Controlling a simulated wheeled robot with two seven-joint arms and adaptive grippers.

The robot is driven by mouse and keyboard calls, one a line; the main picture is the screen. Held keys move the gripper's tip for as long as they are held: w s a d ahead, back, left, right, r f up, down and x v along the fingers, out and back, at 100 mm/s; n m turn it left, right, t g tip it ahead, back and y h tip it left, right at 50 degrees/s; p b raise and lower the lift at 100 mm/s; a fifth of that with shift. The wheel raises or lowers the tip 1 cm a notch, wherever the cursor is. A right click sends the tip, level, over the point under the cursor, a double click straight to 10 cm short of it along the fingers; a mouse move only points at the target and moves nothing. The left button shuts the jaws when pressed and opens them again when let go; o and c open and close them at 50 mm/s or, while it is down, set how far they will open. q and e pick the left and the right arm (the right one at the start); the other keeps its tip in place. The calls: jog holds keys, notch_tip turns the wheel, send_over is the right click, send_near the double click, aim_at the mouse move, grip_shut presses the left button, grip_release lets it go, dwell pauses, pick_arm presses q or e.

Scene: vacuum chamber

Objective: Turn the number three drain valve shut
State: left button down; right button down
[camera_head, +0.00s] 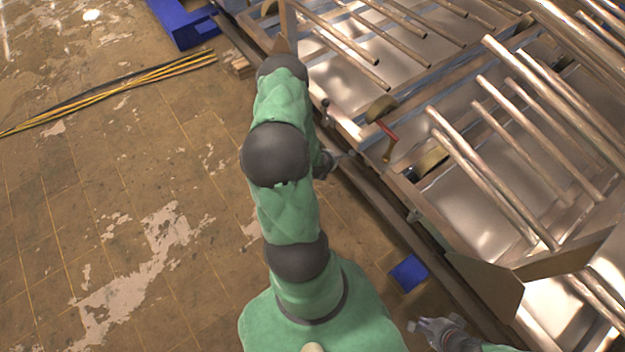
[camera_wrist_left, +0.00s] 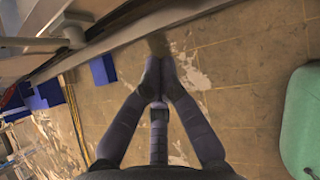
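A small red handle (camera_head: 386,130) with tan, curved ends sits on the near side of the metal rack in the head view. I see no number on it, so I cannot tell whether it is the number three drain valve. My left arm stretches up the middle of the head view, and its gripper cannot be made out clearly there. In the left wrist view my left gripper (camera_wrist_left: 158,68) has its fingertips together over the floor, with nothing seen between them. My right gripper (camera_head: 420,325) is low in the head view, apart from the handle; its finger opening is unclear.
A metal rack with several long tubes (camera_head: 490,180) fills the right side. A long rail (camera_head: 375,200) runs along its near edge. A blue block (camera_head: 408,272) lies by the rail. Yellow-black cables (camera_head: 120,88) cross the worn floor at left, which is otherwise mostly clear.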

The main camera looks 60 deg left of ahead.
pick_arm(q)
jog(key=s+d+f+m+g+h, duration=0.1)
jog(key=s+d+f+g+h, duration=0.2)
jog(key=s+f, duration=0.4)
jog(key=s+d+g, duration=0.1)
jog(key=s+g, duration=0.1)
jog(key=s, duration=0.1)
jog(key=shift+s+d+g+b, duration=0.15)
jog(key=shift+d+g+b, duration=0.05)
jog(key=shift+g+b, duration=0.15)
jog(key=w+d+r+m+h, duration=0.2)
jog(key=w+d+m, duration=0.3)
jog(key=d+m, duration=0.45)
jog(key=w+d+r+m+h, duration=0.1)
jog(key=w+d+m, duration=0.5)
jog(key=d+m, duration=0.3)
jog(key=s+d+r+m+h, duration=0.1)
jog(key=d+r+m, duration=0.1)
jog(key=d+m, duration=0.6)
jog(key=s+d+r+m+h, duration=0.1)
jog(key=s+d+r+m, duration=0.1)
jog(key=d+m, duration=0.6)
jog(key=shift+d+r+m+g, duration=0.35)
jog(key=shift+d+g, duration=0.1)
jog(key=shift+d, duration=0.8)
